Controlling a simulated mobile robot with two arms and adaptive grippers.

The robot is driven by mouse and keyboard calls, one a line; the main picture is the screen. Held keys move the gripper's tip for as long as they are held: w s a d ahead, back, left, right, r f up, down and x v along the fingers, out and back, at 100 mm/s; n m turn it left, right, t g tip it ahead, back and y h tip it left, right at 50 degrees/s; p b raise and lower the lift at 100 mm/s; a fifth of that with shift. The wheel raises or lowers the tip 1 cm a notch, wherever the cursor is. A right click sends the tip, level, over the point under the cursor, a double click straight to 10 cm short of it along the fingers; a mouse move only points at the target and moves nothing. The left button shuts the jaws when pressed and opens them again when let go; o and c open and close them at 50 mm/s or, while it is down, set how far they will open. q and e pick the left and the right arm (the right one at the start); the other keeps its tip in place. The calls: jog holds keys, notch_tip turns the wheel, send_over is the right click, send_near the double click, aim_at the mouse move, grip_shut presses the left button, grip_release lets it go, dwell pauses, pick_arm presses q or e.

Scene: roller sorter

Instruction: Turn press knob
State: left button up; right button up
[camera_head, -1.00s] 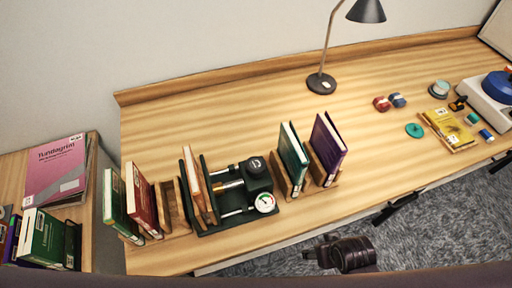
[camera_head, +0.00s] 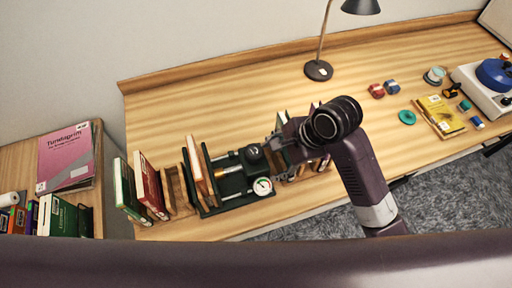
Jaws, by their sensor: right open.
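The press (camera_head: 228,180) is a dark frame with metal rods and a round white gauge (camera_head: 262,186), standing on the wooden desk. Its black round knob (camera_head: 254,152) sits on top of the block at the press's right end. My right gripper (camera_head: 276,147) is open, just right of the knob and pointing left toward it. I cannot tell whether the fingers touch the knob. My right arm covers most of the green and purple books behind it. My left gripper is not in view.
Upright books (camera_head: 148,184) in wooden holders stand left of the press. A desk lamp (camera_head: 318,70) stands at the back. Tape rolls, a yellow packet (camera_head: 440,116) and a blue-topped device (camera_head: 494,76) lie at the right. The desk's back left is clear.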

aim_at(255, 151)
jog(key=w+a+r+m+g, duration=0.1)
jog(key=w+a+r+m, duration=0.1)
jog(key=w+r+m, duration=0.3)
jog(key=shift+m, duration=0.6)
jog(key=x, duration=0.2)
jog(key=s+p+x, duration=0.1)
jog(key=x, duration=0.5)
jog(key=shift+s+d+f, duration=0.15)
jog(key=shift+s+f, duration=0.05)
jog(key=c, duration=1.2)
jog(key=shift+o, duration=0.2)
jog(key=shift+n, duration=0.3)
